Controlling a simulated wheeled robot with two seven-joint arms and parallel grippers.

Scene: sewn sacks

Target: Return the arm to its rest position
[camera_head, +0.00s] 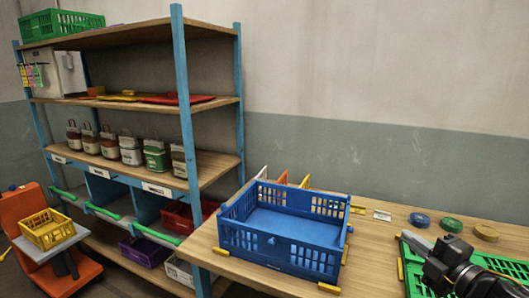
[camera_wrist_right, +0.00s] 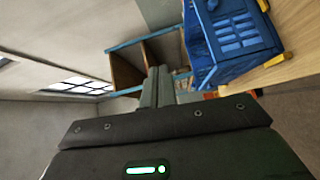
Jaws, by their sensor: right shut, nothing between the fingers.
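My right gripper (camera_head: 418,243) is at the lower right of the head view, over the green crate (camera_head: 417,286) on the table. Its fingers are together with nothing between them. In the right wrist view the shut fingers (camera_wrist_right: 158,88) point away toward the shelf, with the blue crate to their right. The left gripper is in neither view.
An empty blue crate (camera_head: 283,262) stands on the wooden table (camera_head: 375,245), left of my right gripper. Coloured discs (camera_head: 452,225) lie at the back right. A blue-posted shelf (camera_head: 183,100) with several small sacks (camera_head: 131,150) stands left.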

